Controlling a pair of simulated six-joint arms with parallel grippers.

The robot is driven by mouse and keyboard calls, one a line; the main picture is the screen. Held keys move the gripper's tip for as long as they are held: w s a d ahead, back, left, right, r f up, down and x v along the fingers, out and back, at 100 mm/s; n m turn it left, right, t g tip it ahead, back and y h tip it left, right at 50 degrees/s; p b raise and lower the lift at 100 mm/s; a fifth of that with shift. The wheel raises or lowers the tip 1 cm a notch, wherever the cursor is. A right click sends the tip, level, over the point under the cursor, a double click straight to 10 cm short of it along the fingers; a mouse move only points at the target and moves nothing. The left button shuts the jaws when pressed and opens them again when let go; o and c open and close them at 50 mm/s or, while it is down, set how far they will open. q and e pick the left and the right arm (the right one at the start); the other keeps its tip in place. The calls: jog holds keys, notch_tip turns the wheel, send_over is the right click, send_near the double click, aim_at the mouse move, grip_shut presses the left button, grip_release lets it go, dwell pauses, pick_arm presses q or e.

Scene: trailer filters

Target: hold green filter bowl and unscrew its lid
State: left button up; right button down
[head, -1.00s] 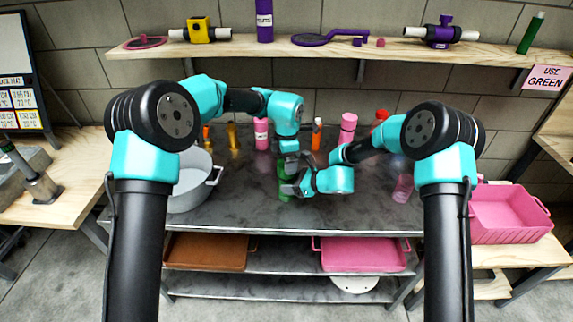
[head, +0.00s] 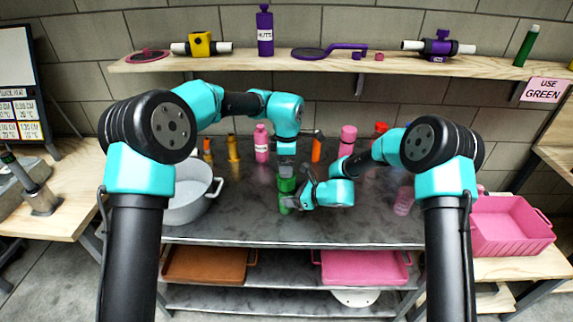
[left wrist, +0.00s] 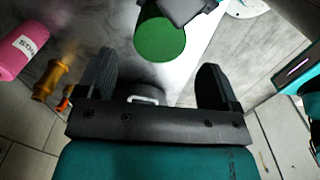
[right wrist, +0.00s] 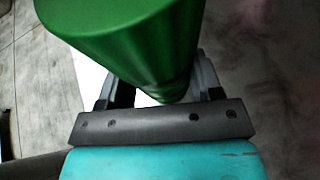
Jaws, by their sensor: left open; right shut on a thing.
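The green filter bowl (head: 284,205) stands upright near the middle of the metal table, its upper part also green (head: 287,185). My right gripper (head: 301,196) is shut on the bowl from the right; in the right wrist view the bowl (right wrist: 140,45) fills the space between the fingers. My left gripper (head: 287,170) is over the top of the bowl, pointing down. In the left wrist view its fingers are wide apart and empty, with the round green top (left wrist: 160,42) just beyond the fingertips. I cannot tell the seam between lid and bowl.
A white pot (head: 188,200) stands on the left of the table. A pink bottle (head: 261,145), an orange bottle (head: 316,150) and other bottles stand behind the bowl. A pink crate (head: 508,235) is at the right. A shelf (head: 380,60) with filter parts runs along the wall.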

aim_at(287, 180)
pick_arm(q)
jog(key=shift+f, duration=0.15)
jog(key=shift+f, duration=3.85)
jog(key=shift+c, duration=0.4)
jog(key=c, duration=0.9)
jog(key=shift+o, duration=0.2)
jog(key=shift+n, duration=1.7)
jog(key=o, duration=1)
jog(key=shift+r, duration=0.1)
